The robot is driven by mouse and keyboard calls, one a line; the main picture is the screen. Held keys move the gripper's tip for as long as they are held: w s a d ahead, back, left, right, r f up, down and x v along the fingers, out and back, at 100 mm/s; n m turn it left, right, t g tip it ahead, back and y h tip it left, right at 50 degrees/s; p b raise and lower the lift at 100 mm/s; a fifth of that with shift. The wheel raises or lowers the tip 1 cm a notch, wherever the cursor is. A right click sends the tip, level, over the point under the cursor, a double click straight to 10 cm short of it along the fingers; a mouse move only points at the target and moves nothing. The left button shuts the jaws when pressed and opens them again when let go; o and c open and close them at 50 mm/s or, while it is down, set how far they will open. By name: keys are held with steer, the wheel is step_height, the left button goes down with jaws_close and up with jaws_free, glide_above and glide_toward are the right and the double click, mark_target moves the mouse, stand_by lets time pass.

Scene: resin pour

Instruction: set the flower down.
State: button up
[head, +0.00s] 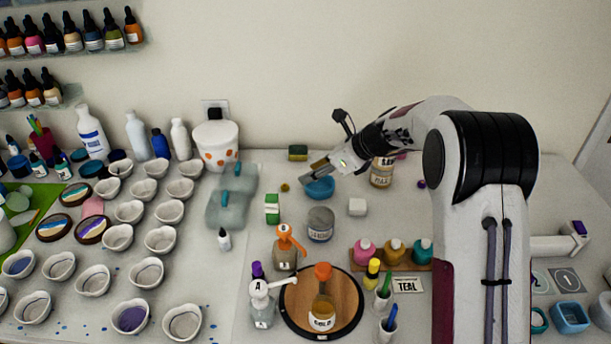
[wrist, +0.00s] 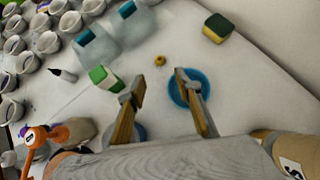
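A small yellow piece, which looks like the flower (head: 285,187), appears to rest on the pale table left of a blue bowl. It also shows in the wrist view (wrist: 160,60), ahead of the gap between my fingers and apart from them. My gripper (wrist: 157,84) is open with nothing between its fingers. In the head view my gripper (head: 312,168) is above and behind the blue bowl (head: 320,190). In the wrist view my right finger hides part of the blue bowl (wrist: 176,92).
A green and white block (head: 272,208), a grey-lidded jar (head: 320,224) and a white block (head: 357,207) stand nearby. A sponge (head: 298,153) lies at the back. Clear table surrounds the yellow piece.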

steer(key=shift+v, duration=0.75)
steer(key=shift+s, duration=0.1)
steer(key=s+d+r+n+h, duration=0.1)
steer(key=s+d+r+n, duration=0.1)
steer(key=s+r+n, duration=0.35)
steer(key=s+d+r+n+h, duration=0.1)
steer(key=s+d+r+n, duration=0.15)
steer(key=s, duration=0.65)
steer(key=s+d+r+n+h, duration=0.1)
steer(key=s+r+n, duration=0.3)
steer(key=s, duration=0.3)
steer(key=s+d+n+h, duration=0.1)
steer(key=s+d+n, duration=0.2)
steer(key=s, duration=0.4)
steer(key=s+d+f+n+h, duration=0.1)
steer(key=s+d+n+h, duration=0.1)
steer(key=s+n, duration=0.3)
steer(key=s+d+n+t+h, duration=0.1)
steer(key=s+d+n, duration=0.3)
steer(key=s, duration=0.6)
steer(key=shift+s+d+f+h, duration=0.3)
steer(key=shift+s+d+h, duration=0.05)
steer(key=shift+s+h, duration=0.05)
